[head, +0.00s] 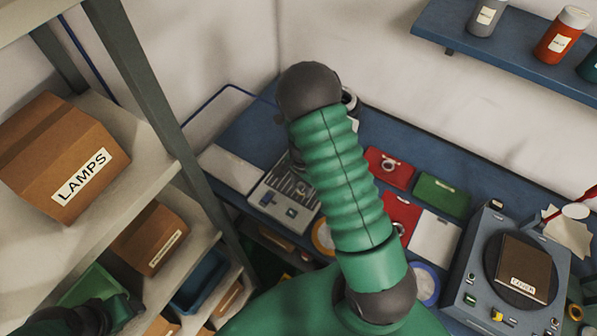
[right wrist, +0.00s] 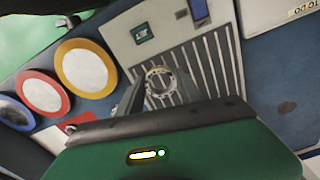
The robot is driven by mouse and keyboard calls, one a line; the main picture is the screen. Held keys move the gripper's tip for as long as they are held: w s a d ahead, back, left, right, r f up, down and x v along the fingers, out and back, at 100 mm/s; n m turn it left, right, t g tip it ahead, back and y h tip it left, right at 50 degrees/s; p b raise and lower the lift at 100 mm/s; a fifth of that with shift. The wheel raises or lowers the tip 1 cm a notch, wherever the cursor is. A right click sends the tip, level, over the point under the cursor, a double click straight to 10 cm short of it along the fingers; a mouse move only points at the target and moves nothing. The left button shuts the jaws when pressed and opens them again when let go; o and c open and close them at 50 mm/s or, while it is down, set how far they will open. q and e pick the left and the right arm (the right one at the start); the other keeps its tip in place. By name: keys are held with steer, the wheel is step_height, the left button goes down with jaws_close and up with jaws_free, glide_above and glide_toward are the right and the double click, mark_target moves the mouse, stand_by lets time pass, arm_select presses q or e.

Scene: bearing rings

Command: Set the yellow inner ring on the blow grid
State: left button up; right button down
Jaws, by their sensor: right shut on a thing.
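In the right wrist view the blow grid (right wrist: 190,62) is a pale plate with dark slots. A small metallic ring (right wrist: 160,72) shows over its slots, between the fingers of my right gripper (right wrist: 160,90), which is shut on it. I cannot make out yellow on the ring or tell whether it touches the slots. In the head view the grid (head: 272,203) is partly covered by my right arm, which hides the gripper and ring. My left gripper (head: 118,312) is at the lower left, its jaws unclear.
Yellow (right wrist: 85,65), red (right wrist: 42,93) and blue (right wrist: 14,113) rimmed round dishes lie left of the grid in the wrist view. Red (head: 388,169) and green (head: 441,196) cases and a grey machine (head: 508,265) stand right of my arm. A shelf with a LAMPS box (head: 60,155) is at left.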

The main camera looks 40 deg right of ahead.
steer(key=w+d, duration=0.1)
steer(key=w, duration=0.1)
steer(key=w+d+p, duration=0.1)
steer(key=d, duration=0.1)
steer(key=w+d+f, duration=0.1)
steer(key=w, duration=0.1)
steer(key=shift+w+d, duration=0.2)
steer(key=shift+w, duration=0.15)
steer(key=shift+f+p, duration=0.35)
steer(key=shift+p, duration=0.1)
step_height(320, 180, down, 2)
steer(key=shift+a+f+p, duration=0.1)
steer(key=shift+f+p, duration=0.05)
steer(key=shift+p, duration=0.3)
steer(key=shift+f, duration=0.2)
steer(key=c, duration=0.8)
jaws_free()
